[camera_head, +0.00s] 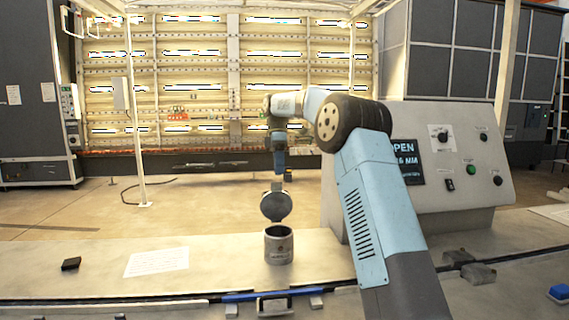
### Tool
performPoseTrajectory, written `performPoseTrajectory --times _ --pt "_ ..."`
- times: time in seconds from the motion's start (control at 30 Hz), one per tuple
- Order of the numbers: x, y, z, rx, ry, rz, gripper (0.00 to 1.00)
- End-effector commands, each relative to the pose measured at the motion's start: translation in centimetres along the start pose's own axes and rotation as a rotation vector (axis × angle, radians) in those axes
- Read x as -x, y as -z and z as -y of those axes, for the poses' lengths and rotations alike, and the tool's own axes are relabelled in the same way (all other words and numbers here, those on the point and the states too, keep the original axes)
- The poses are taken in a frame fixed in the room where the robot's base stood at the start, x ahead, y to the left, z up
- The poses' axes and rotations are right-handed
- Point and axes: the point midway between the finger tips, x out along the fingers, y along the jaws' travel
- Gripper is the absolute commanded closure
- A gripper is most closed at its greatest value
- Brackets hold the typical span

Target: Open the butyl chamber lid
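A small grey metal cylinder (279,246), apparently the butyl chamber, stands upright on the bench, with its dark opening showing at the top. A round grey lid (276,207) stands raised and tilted above the cylinder's rim, its flat face towards the camera. My gripper (279,186) points down right at the lid's upper edge, in line with it. The fingertips are small and partly hidden by the lid, so I cannot tell whether they touch or grip it.
A metal bench (210,250) spans the front. A white paper sheet (157,262) and a small black block (71,264) lie to the left. A sloped control console (450,160) stands to the right. A blue-handled rail piece (270,296) lies in front of the cylinder.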

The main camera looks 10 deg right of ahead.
Motion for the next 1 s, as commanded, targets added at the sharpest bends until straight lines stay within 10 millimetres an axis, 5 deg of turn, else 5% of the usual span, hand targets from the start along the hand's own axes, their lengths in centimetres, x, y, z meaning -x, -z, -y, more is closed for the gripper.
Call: performPoseTrajectory --times 0.5,1.0 --pt "0.5 -0.8 6.3 0.0 -0.001 0.0 0.62" --pt "0.5 -0.9 7.0 0.001 0.0 0.0 0.62"
